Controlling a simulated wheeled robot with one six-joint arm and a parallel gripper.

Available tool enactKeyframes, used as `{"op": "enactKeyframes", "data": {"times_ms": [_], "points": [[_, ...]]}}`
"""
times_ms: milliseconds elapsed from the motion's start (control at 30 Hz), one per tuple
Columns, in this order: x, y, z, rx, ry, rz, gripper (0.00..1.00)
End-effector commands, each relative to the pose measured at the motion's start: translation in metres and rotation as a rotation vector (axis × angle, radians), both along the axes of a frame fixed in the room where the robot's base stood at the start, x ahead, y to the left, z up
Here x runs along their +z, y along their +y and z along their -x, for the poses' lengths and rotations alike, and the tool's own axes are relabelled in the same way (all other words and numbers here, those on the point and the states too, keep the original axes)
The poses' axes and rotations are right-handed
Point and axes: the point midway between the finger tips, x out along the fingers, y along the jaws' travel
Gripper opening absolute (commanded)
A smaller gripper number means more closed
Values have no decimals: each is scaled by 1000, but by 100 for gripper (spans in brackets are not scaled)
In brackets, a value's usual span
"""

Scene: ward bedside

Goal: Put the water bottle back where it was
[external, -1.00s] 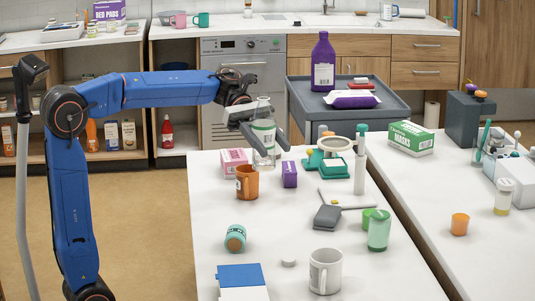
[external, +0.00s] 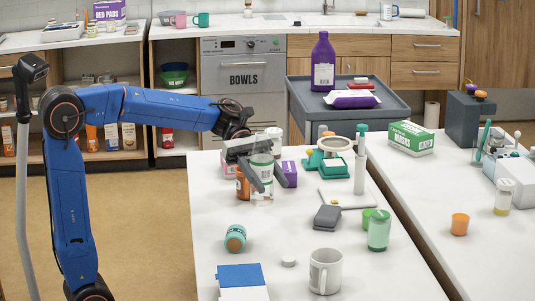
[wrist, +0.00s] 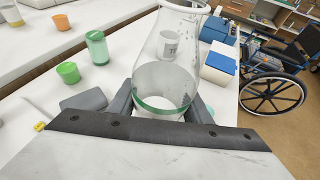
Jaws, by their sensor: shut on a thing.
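The water bottle is clear with a white and green label (external: 262,174). My gripper (external: 262,183) is shut around it, and the bottle is roughly upright over the left part of the white table. I cannot tell whether its base touches the tabletop. In the wrist view the clear bottle (wrist: 168,60) stands between the two dark fingers of my gripper (wrist: 162,105), with a green band near them.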

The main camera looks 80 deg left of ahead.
Motion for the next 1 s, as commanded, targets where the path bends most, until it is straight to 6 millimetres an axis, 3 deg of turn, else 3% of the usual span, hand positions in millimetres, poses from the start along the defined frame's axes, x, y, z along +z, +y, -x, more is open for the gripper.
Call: {"op": "enactKeyframes", "data": {"times_ms": [133,433,633,1000], "points": [[-23,0,0,0,2,1,14],[-42,0,0,-1,1,1,14],[-66,0,0,0,2,2,14],[-72,0,0,0,0,0,14]]}}
